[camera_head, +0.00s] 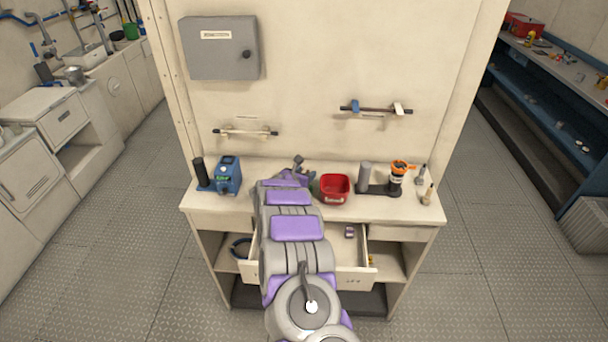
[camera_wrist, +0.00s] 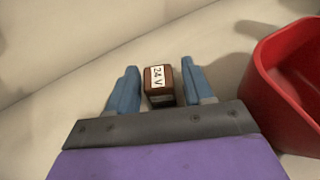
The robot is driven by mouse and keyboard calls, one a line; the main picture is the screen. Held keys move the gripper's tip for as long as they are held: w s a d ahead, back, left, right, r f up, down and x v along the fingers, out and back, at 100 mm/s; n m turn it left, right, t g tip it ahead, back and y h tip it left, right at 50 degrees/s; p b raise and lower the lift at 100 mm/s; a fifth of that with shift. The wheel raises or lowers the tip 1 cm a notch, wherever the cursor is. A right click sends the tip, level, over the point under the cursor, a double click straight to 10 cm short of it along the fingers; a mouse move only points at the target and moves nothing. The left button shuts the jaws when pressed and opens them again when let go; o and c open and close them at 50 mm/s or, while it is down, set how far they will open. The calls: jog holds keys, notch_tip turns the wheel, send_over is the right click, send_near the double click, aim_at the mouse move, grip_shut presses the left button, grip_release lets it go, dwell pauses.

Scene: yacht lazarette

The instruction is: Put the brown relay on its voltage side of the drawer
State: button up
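The brown relay (camera_wrist: 160,83), with a white "24 V" label, is in the wrist view between the two blue fingertips of my gripper (camera_wrist: 158,88). The fingers are open, with narrow gaps on both sides of the relay. In the head view my gripper (camera_head: 298,165) is at the back of the bench top, and my arm hides the relay. The drawer (camera_head: 369,258) below the bench is pulled open.
A red bin (camera_head: 334,189) stands close right of my gripper; it also shows in the wrist view (camera_wrist: 285,90). A blue device (camera_head: 228,175) stands left on the bench (camera_head: 415,212). A dark stand with an orange-topped cup (camera_head: 397,178) is on the right.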

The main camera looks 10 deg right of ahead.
jog(key=shift+o, duration=0.4)
jog(key=shift+a+r, duration=0.1)
jog(key=shift+s+a+r, duration=0.15)
jog(key=shift+s+a, duration=0.1)
jog(key=p+v, duration=0.1)
jog(key=v, duration=1)
jog(key=shift+s+r, duration=0.1)
jog(key=shift+s, duration=0.05)
